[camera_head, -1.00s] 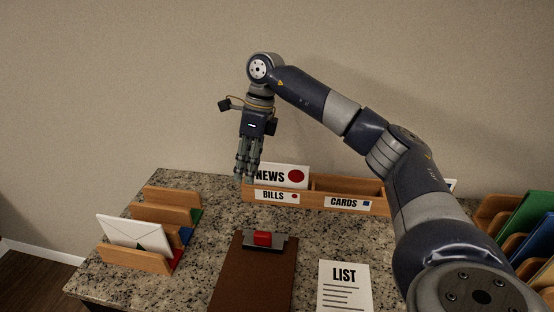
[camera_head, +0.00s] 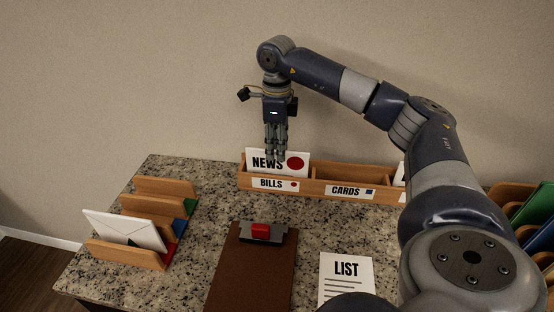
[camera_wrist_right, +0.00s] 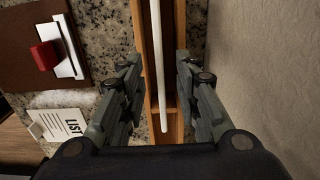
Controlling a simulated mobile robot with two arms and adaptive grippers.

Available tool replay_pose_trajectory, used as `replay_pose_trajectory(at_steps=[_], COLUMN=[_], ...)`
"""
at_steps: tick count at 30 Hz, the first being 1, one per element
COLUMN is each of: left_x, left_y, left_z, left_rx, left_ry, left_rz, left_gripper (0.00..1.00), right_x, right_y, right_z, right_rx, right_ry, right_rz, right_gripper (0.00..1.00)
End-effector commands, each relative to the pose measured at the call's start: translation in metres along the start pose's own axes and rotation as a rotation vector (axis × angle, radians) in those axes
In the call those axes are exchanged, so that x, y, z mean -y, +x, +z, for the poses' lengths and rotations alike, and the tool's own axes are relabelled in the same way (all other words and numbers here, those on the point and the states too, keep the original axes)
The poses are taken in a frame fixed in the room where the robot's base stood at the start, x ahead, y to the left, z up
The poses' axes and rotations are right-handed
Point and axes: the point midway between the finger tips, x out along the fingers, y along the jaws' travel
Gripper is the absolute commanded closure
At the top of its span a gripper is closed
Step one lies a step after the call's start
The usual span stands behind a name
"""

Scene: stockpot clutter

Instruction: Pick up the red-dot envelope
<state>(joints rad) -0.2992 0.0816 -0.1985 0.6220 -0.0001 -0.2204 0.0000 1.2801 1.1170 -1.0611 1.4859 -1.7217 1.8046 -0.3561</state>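The red-dot envelope (camera_head: 294,164) is white, marked NEWS with a red dot, and stands upright in the left part of the wooden sorter (camera_head: 315,191), above the BILLS label. My right gripper (camera_head: 275,157) points down at the envelope's top, its fingers overlapping the upper edge in the head view. In the right wrist view the envelope shows as a thin white edge (camera_wrist_right: 160,90) between the spread fingers of the right gripper (camera_wrist_right: 158,64), with gaps on both sides. The right gripper is open and empty. My left gripper is not in view.
A wooden rack (camera_head: 127,255) with a white envelope (camera_head: 124,231) stands at left. A brown clipboard (camera_head: 252,275) with a red-topped clip and a LIST sheet (camera_head: 346,275) lie in front. Coloured folders (camera_head: 532,208) stand at far right. The wall is close behind the sorter.

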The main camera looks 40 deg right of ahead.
Motion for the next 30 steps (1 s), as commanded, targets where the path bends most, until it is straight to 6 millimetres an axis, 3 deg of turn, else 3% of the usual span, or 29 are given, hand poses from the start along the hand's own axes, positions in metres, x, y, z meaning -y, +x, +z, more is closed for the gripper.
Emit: replay_pose_trajectory(at_steps=[4, 13, 17, 18, 30], left_x=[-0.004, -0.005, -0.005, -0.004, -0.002], left_y=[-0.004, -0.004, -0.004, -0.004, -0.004], left_z=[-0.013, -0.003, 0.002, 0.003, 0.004], left_rx=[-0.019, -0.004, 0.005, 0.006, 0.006], left_ry=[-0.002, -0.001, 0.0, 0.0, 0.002], left_rz=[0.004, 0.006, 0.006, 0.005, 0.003], left_gripper=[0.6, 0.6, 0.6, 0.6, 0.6], right_x=[0.0, 0.0, 0.0, 0.0, 0.0], right_y=[0.019, 0.025, 0.024, 0.024, 0.021], right_z=[-0.001, -0.001, -0.001, -0.001, 0.0], right_rx=[-0.002, 0.001, 0.001, 0.001, 0.002], right_ry=[0.001, 0.001, 0.001, 0.001, 0.001], right_rz=[0.001, 0.0, 0.0, 0.0, 0.0], right_gripper=[0.7, 0.7, 0.97, 1.0, 1.0])
